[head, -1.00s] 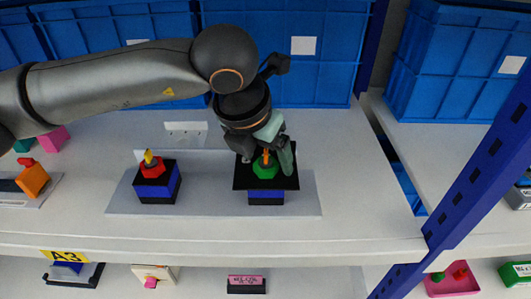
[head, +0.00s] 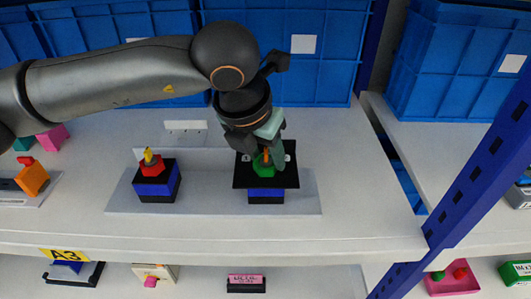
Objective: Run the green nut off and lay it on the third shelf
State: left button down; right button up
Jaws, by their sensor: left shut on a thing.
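The green nut (head: 264,168) sits around an orange post (head: 266,155) on a black-topped blue block at the right of a grey plate. My left gripper (head: 266,160) points down over this post and is shut on the green nut, its fingers partly hiding it. A red nut (head: 152,168) with a yellow post stands on a second blue block at the left of the plate. My right gripper is not in view.
The grey plate (head: 217,192) lies on a white shelf (head: 357,200). Blue crates (head: 330,60) stand behind. A blue upright (head: 470,190) crosses at the right. A lower shelf marked A3 (head: 65,254) holds small items. The shelf right of the plate is clear.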

pick_arm(q)
jog(key=n+b, duration=0.1)
jog(key=n+y+b, duration=0.1)
jog(key=n+b, duration=0.2)
jog(key=b, duration=0.1)
jog(key=shift+d+f+t+y, duration=0.1)
jog(key=shift+f+t+y, duration=0.2)
jog(key=shift+t, duration=0.1)
jog(key=n+y+b, duration=0.1)
jog(key=n, duration=0.2)
jog(key=shift+r+b, duration=0.1)
jog(key=shift+b, duration=0.25)
jog(key=shift+n+y+b, duration=0.35)
jog(key=shift+n+y, duration=0.05)
jog(key=shift+n, duration=0.5)
jog(key=n, duration=0.1)
jog(key=n+y, duration=0.1)
jog(key=shift+r+n+g, duration=0.2)
jog(key=shift+n+g, duration=0.1)
jog(key=shift+r, duration=0.1)
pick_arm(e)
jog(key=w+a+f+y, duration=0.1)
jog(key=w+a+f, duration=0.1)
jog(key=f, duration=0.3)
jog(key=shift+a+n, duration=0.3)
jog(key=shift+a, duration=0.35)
